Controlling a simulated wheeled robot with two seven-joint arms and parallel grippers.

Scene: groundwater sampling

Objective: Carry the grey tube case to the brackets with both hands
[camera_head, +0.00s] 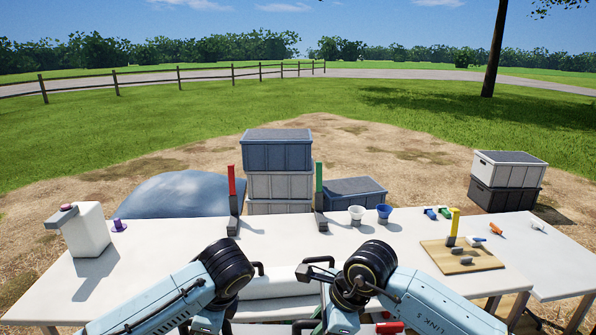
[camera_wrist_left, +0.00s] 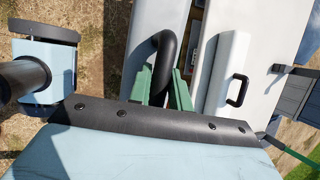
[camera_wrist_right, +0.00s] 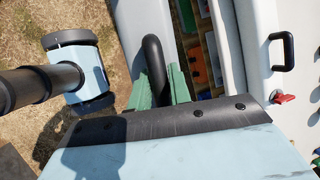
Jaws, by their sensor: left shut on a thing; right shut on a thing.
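A long pale grey case (camera_head: 285,284) lies level across my front in the head view, between my two wrists. Black loop handles (camera_head: 318,262) show on its far side. In the left wrist view my left gripper (camera_wrist_left: 165,88) has green fingers shut on a black handle (camera_wrist_left: 167,50). In the right wrist view my right gripper (camera_wrist_right: 162,84) is shut on another black handle (camera_wrist_right: 153,50). Coloured items show in a strip beside that handle. Two dark brackets stand at the table's far edge, one with a red post (camera_head: 232,182), one with a green post (camera_head: 319,185). My wrists hide the fingers in the head view.
The white table (camera_head: 165,255) is clear between case and brackets. A white jug (camera_head: 86,232) and purple item (camera_head: 118,225) stand left. White and blue cups (camera_head: 384,213), a wooden board (camera_head: 445,258) with a yellow post and small tools lie right. Stacked crates (camera_head: 278,152) stand behind.

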